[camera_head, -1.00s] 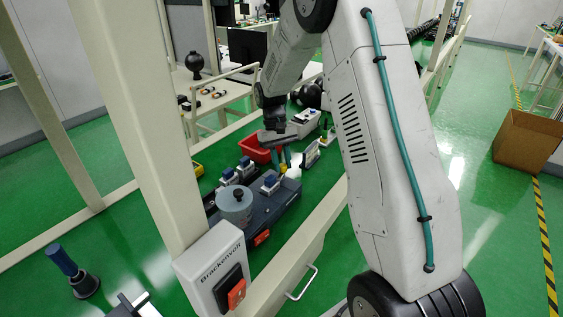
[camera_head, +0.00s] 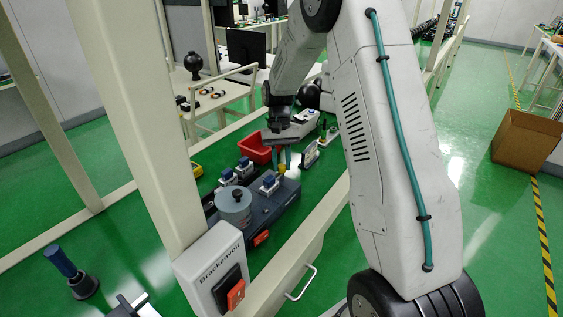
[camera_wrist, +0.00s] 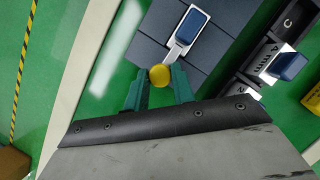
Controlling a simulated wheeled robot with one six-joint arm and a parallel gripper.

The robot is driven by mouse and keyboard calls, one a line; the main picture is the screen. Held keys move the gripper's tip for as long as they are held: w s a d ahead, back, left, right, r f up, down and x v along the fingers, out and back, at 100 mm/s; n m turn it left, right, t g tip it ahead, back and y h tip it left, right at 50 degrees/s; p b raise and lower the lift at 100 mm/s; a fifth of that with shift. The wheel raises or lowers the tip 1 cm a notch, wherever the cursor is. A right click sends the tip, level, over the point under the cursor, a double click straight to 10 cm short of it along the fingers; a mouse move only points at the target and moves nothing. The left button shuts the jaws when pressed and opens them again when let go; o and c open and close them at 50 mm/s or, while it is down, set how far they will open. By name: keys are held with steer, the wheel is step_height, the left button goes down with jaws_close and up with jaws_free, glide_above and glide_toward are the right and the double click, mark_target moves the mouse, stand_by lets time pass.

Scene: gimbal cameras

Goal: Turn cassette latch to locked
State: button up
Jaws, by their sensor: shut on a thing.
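A dark blue-grey cassette unit (camera_head: 262,206) stands on the green bench, and its corner shows in the wrist view (camera_wrist: 225,68). A round yellow knob (camera_wrist: 160,75) is at its near edge, beside the lower end of a silver plate with a blue cap (camera_wrist: 192,26). I cannot tell whether knob and plate are one latch. My gripper (camera_wrist: 160,84) has its teal fingers on either side of the knob and is shut on it. In the head view the fingers (camera_head: 282,160) come down onto the small yellow knob (camera_head: 282,169) at the unit's far end.
More blue-capped switches (camera_wrist: 289,66) stand alongside. A grey round canister (camera_head: 234,206) sits on the near part of the unit. A red bin (camera_head: 254,150) and a white device (camera_head: 304,122) are behind my gripper. A bench frame post (camera_head: 130,120) rises at the left.

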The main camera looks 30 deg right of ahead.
steer(key=o, duration=1)
steer(key=v, duration=0.7)
steer(key=shift+w+r, duration=0.15)
steer(key=shift+r, duration=0.2)
